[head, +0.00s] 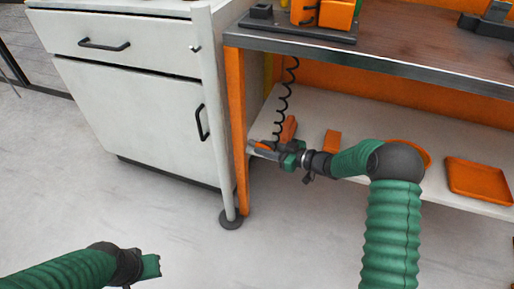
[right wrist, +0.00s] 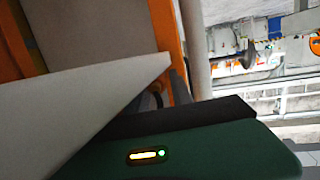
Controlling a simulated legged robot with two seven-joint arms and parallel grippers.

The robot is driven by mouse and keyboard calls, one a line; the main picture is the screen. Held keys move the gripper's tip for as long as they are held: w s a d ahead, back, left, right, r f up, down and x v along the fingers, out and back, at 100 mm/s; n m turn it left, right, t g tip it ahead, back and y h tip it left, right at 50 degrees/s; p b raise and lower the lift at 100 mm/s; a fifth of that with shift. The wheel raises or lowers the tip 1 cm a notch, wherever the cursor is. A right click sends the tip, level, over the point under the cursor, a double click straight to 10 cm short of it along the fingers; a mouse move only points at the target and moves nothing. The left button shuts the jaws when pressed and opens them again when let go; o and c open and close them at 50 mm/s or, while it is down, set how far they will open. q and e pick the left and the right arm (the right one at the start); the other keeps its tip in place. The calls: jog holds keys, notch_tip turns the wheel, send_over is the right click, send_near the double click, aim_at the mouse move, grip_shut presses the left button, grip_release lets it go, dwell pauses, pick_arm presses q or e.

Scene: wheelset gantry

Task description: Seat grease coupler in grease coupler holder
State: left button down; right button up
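My right gripper (head: 270,149) is at the orange post on the left end of the bench, level with the lower shelf. A black coiled hose (head: 283,97) hangs from under the bench top and ends at this gripper. A small grey and orange part shows at the fingertips; it may be the grease coupler, but I cannot tell if it is gripped. The green gripper housing (right wrist: 210,150) fills the bottom of the right wrist view, where no coupler is clear. I cannot make out the grease coupler holder. My left gripper (head: 150,266) is low at the left, away from the bench, its fingers unclear.
A white cabinet (head: 150,115) with black handles stands left of the bench. The lower shelf (head: 355,160) holds orange blocks (head: 332,140) and an orange tray (head: 479,180). The orange post (head: 240,170) and a pale round leg (head: 217,100) stand close by the right gripper. The floor in front is clear.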

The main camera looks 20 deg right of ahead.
grip_shut()
dwell(1.2)
